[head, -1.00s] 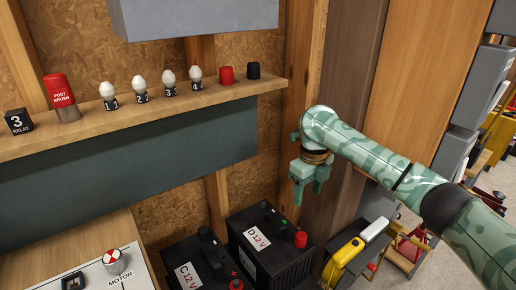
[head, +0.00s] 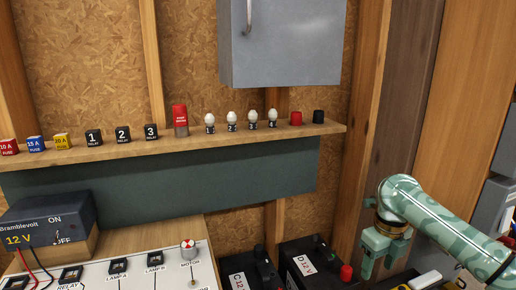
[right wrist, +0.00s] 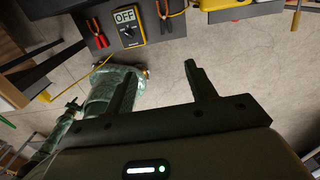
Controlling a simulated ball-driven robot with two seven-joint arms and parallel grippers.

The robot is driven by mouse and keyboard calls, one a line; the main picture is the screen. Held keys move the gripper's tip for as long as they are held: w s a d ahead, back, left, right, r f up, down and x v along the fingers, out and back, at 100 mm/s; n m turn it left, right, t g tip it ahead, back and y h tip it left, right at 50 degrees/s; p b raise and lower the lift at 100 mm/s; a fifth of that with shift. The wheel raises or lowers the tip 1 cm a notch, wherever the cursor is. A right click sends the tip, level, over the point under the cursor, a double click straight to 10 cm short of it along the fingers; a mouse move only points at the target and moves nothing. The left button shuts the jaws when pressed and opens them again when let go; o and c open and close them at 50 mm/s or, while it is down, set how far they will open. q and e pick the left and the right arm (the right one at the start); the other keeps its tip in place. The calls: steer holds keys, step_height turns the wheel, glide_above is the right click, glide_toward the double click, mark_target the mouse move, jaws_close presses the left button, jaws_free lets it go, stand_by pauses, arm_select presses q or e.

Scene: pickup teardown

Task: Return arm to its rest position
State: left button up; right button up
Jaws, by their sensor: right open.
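My right arm comes in from the right in the head view, in green camouflage colours. Its right gripper (head: 377,268) points downward beside the black 12 V batteries, to the right of the D battery (head: 318,268). In the right wrist view the two fingers of the right gripper (right wrist: 158,85) stand well apart with nothing between them. Past the fingers I see floor, tools and a green camouflage part of my own body. My left gripper is not in the head view.
A wooden shelf (head: 100,157) holds fuses, relays, a red post brush (head: 180,118), several white bulbs and two caps. A grey cabinet (head: 283,45) hangs above. A panel (head: 130,270) and power supply (head: 48,225) stand at lower left.

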steer(key=s+a+f+m+y+p, duration=0.1)
steer(key=s+f+m, duration=0.2)
steer(key=f+m, duration=0.65)
steer(key=s+a+f+m+y+p, duration=0.15)
steer(key=f+m, duration=0.35)
steer(key=f, duration=0.9)
steer(key=s+f+m+h, duration=0.2)
steer(key=s+f+m, duration=0.8)
steer(key=s+f, duration=0.5)
arm_select(q)
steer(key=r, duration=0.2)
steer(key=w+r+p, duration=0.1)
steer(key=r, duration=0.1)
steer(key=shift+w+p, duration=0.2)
steer(key=shift+p, duration=0.1)
arm_select(e)
steer(key=s+f+m, duration=0.3)
steer(key=s+m, duration=0.1)
steer(key=s, duration=0.9)
steer(key=s+f+m, duration=0.3)
steer(key=s+m, duration=0.1)
steer(key=s, duration=1)
steer(key=s+f+m, duration=0.4)
steer(key=s, duration=0.9)
steer(key=shift+s+a, duration=0.15)
steer(key=shift+a, duration=0.1)
steer(key=shift+h, duration=0.25)
